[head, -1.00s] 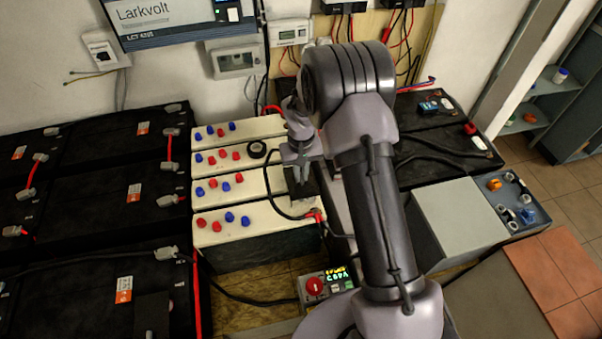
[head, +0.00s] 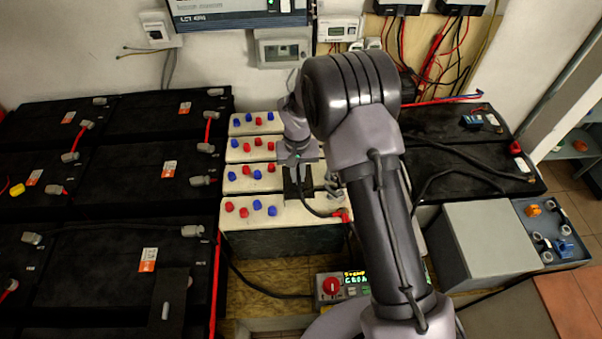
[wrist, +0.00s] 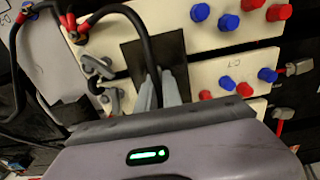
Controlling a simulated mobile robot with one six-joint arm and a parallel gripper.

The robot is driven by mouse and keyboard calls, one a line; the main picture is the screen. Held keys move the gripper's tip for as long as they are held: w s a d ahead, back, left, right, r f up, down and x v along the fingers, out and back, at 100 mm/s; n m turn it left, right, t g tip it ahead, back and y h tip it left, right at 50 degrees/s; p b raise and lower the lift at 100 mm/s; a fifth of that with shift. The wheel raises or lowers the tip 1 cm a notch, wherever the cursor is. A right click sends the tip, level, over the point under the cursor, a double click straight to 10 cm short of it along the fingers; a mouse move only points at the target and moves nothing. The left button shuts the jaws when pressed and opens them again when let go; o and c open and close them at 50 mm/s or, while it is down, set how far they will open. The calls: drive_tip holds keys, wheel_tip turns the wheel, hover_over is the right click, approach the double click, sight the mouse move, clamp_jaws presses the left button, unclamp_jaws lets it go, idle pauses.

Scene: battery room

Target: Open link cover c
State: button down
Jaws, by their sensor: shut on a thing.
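The black square link cover (wrist: 135,55) lies across the tops of two cream batteries in the wrist view. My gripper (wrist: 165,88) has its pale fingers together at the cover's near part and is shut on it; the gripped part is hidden. In the head view the cover (head: 297,188) shows just below my gripper (head: 297,170). Grey link terminals (wrist: 97,68) are bare beside the cover, and also show in the head view (head: 333,184). A small mark, perhaps a letter C, shows on the near battery (wrist: 225,62).
A black cable (wrist: 140,22) arches over the cover from red clamps (wrist: 72,28). Red and blue caps (head: 255,206) stand on the cream batteries. Black batteries (head: 140,205) lie left.

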sight(298, 177)
drive_tip(key=c, duration=1.5)
unclamp_jaws()
drive_tip(key=shift+r, duration=0.1)
wheel_tip(298, 177, up, 17)
drive_tip(key=p, duration=0.5)
drive_tip(key=shift+r, duration=0.15)
drive_tip(key=s+d+r+m+t+y+b, duration=0.1)
drive_tip(key=s+d+r+m+t+b, duration=0.2)
drive_tip(key=s+r, duration=0.75)
drive_tip(key=s+d+r+t+b, duration=0.1)
drive_tip(key=s+d, duration=0.1)
drive_tip(key=s, duration=0.7)
drive_tip(key=s+d+r+m+t+y+b, duration=0.1)
drive_tip(key=s+b, duration=0.1)
drive_tip(key=s, duration=0.7)
drive_tip(key=shift+s+d+t, duration=0.15)
drive_tip(key=shift+d+t, duration=0.2)
drive_tip(key=shift+t, duration=0.05)
